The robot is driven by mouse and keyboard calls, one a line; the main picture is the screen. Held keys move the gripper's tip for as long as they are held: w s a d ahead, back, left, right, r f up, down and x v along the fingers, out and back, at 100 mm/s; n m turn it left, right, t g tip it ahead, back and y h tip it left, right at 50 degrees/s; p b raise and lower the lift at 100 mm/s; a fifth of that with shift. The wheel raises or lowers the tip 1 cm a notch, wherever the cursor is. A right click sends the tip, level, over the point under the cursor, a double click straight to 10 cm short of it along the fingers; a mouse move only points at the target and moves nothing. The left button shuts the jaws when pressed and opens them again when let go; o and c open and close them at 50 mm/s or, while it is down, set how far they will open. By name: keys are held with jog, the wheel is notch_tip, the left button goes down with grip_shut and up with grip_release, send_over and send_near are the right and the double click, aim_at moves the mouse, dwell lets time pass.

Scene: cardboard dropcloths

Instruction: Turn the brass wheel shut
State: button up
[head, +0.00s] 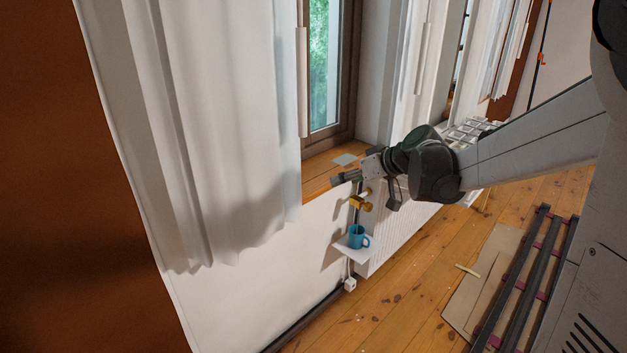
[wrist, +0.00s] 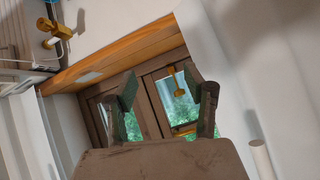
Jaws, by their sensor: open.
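The brass wheel (head: 361,204) is a small yellow-gold valve on the pipe at the radiator's left end, just below the windowsill. It also shows in the wrist view (wrist: 60,30), at the upper left and well off to the side of the fingers. My gripper (head: 338,181) is beside the windowsill edge, above and slightly left of the wheel, and apart from it. In the wrist view my gripper (wrist: 165,88) has its two dark fingers spread with nothing between them, pointing toward the window.
A blue mug (head: 358,238) stands on a small white shelf (head: 350,253) below the wheel. The wooden windowsill (head: 318,170) bears a pale card (head: 345,160). A white curtain (head: 220,130) hangs at left. The white radiator (head: 400,232) extends right. Cardboard (head: 480,275) lies beside my floor rails.

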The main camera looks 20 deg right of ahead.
jog(key=w+d+f+n+t+y+b, duration=0.1)
jog(key=w+d+f+t+b, duration=0.15)
jog(key=w+d+f, duration=0.55)
jog(key=n+t+y+b, duration=0.2)
jog(key=t+b, duration=0.3)
jog(key=b, duration=0.1)
send_near(371, 208)
jog(key=shift+g, duration=0.25)
jog(key=b+x, duration=0.1)
jog(key=x, duration=0.4)
jog(key=b+x, duration=0.2)
jog(key=x, duration=0.3)
jog(key=shift+w+a+r, duration=0.15)
jog(key=shift+r, duration=0.1)
jog(key=c, duration=1.1)
